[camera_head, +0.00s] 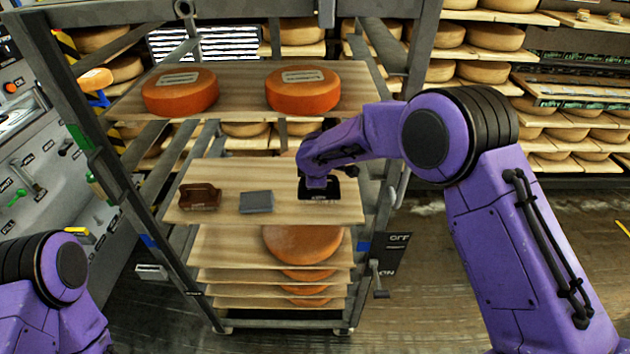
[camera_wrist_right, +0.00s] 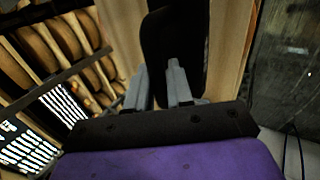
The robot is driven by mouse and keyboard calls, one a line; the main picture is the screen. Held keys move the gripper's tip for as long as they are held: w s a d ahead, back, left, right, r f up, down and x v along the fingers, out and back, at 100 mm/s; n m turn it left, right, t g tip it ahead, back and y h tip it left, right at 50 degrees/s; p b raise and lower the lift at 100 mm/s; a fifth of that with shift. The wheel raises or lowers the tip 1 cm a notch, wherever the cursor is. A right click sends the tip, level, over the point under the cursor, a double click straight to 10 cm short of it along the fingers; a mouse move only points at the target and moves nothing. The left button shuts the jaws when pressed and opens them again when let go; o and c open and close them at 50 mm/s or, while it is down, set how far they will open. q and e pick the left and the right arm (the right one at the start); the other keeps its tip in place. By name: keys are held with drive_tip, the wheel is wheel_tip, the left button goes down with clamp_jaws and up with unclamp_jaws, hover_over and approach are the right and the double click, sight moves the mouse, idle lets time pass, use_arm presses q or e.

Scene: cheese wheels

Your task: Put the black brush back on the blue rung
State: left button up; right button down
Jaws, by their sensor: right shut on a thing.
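The black brush (camera_head: 320,190) is at the right end of the middle board (camera_head: 230,176) of the rack, under my right gripper (camera_head: 318,181). In the right wrist view, the grey fingers of my right gripper (camera_wrist_right: 160,82) are closed on the dark body of the black brush (camera_wrist_right: 178,40). I cannot tell whether the brush touches the board. Blue marks show on the rack's left post (camera_head: 147,241) and right post (camera_head: 363,246), below the middle board, and another blue piece (camera_head: 101,98) is at upper left. My left arm shows at lower left; its gripper is out of view.
A brown brush (camera_head: 199,197) and a grey block (camera_head: 257,202) lie on the middle board. Two orange cheese wheels (camera_head: 181,92) (camera_head: 302,91) sit on the board above. A cheese wheel (camera_head: 303,243) is on a board below. Rack posts stand close to my right arm.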

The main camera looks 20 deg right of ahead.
drive_tip(key=f, duration=0.2)
drive_tip(key=f+p, duration=0.1)
drive_tip(key=shift+w+f, duration=0.25)
drive_tip(key=shift+w, duration=0.05)
drive_tip(key=shift+s, duration=0.1)
drive_tip(key=c, duration=1.4)
unclamp_jaws()
drive_tip(key=shift+f, duration=0.1)
drive_tip(key=o, duration=0.4)
